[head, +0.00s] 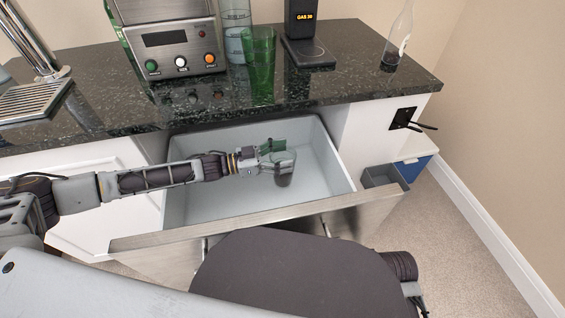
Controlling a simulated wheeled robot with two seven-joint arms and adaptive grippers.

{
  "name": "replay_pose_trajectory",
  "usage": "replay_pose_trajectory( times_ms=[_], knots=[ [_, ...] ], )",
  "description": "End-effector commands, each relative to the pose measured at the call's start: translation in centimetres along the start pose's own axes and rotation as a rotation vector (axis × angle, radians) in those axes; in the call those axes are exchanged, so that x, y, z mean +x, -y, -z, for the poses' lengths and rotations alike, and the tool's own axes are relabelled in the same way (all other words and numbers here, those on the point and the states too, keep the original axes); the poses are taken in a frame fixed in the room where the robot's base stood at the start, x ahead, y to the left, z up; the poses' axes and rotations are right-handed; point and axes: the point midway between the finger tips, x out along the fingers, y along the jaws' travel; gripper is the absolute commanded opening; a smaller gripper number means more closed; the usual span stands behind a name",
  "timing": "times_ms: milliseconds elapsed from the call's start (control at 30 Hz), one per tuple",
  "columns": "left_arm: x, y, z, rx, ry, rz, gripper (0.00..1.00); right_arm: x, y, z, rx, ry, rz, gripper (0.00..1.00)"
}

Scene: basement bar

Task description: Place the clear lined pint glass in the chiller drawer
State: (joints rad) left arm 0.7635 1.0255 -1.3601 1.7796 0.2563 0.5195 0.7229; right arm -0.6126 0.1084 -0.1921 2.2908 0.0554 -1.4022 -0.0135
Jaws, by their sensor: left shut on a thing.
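The chiller drawer (215,204) is pulled open below the dark counter; its grey inside looks otherwise empty. My right gripper is not in view.
On the counter (345,88) stand a green glass (260,72), a tall clear vessel (235,42) behind it, a machine with buttons (168,48), a black scale-like device (306,45) and a bottle (398,38). A small grey bin (383,178) is right of the drawer.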

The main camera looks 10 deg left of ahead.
Motion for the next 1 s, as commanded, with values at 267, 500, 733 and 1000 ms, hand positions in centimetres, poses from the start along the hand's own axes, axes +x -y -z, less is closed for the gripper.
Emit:
replay_pose_trajectory(
  times_ms=[267,500,733,1000],
  knots=[
    [0.0,0.0,-2.7,-0.001,-0.002,0.000,0.04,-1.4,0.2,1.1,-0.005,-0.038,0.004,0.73],
    [0.0,0.0,-3.2,0.000,-0.003,-0.001,0.04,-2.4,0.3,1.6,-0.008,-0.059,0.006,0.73],
    [0.0,0.0,-3.3,0.000,-0.003,-0.001,0.04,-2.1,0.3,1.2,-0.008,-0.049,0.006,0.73],
    [0.1,0.0,-3.8,-0.001,-0.003,-0.001,0.04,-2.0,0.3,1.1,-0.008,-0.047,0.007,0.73]
  ],
)
